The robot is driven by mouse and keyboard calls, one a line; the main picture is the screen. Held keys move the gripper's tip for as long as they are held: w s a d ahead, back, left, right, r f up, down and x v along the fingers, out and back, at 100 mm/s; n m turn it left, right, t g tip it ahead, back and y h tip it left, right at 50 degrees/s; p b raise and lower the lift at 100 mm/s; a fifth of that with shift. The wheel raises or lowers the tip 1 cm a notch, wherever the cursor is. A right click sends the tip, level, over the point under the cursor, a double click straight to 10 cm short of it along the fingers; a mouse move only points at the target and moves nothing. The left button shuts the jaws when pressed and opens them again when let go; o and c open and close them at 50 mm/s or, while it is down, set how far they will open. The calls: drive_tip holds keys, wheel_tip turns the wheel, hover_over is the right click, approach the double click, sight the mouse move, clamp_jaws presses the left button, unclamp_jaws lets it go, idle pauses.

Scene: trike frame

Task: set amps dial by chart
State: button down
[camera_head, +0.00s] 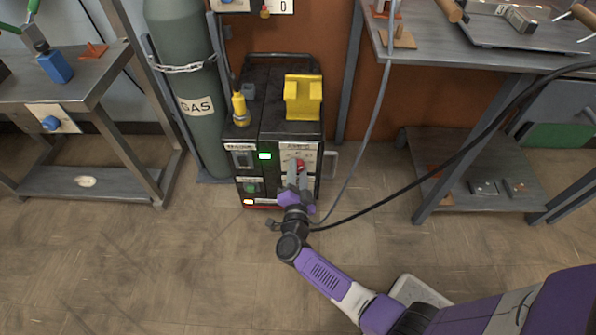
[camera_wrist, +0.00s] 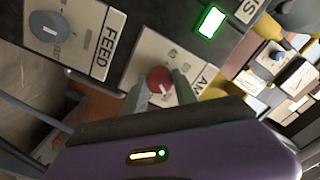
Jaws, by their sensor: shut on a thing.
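The welder (camera_head: 270,110) is a dark box standing on the floor beside the gas cylinder. Its red amps dial (camera_wrist: 159,80) sits on a light plate, with part of the word "AMPS" showing in the wrist view. The dial also shows in the head view (camera_head: 299,164). My gripper (camera_wrist: 160,92) is at the welder's front, its two grey fingers on either side of the red dial and shut on it. The gripper partly hides the lower part of the plate. The dial's exact setting is too small to read. No chart is readable in either view.
A grey-blue feed dial (camera_wrist: 48,27) sits on a plate marked "FEED". A green light (camera_wrist: 210,21) is lit on the welder. The gas cylinder (camera_head: 186,80) is chained at left. Benches stand at both sides, and a black cable (camera_head: 440,163) runs right. The floor in front is open.

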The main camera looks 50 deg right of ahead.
drive_tip(key=m+b, duration=0.1)
drive_tip(key=m, duration=0.4)
drive_tip(key=shift+f+m, duration=0.15)
drive_tip(key=shift+m, duration=0.15)
drive_tip(key=m+b, duration=0.1)
drive_tip(key=m, duration=0.3)
drive_tip(key=shift+m+b, duration=0.3)
drive_tip(key=c, duration=1)
unclamp_jaws()
drive_tip(key=shift+o, duration=0.2)
drive_tip(key=p+v, duration=0.2)
drive_tip(key=v, duration=0.6)
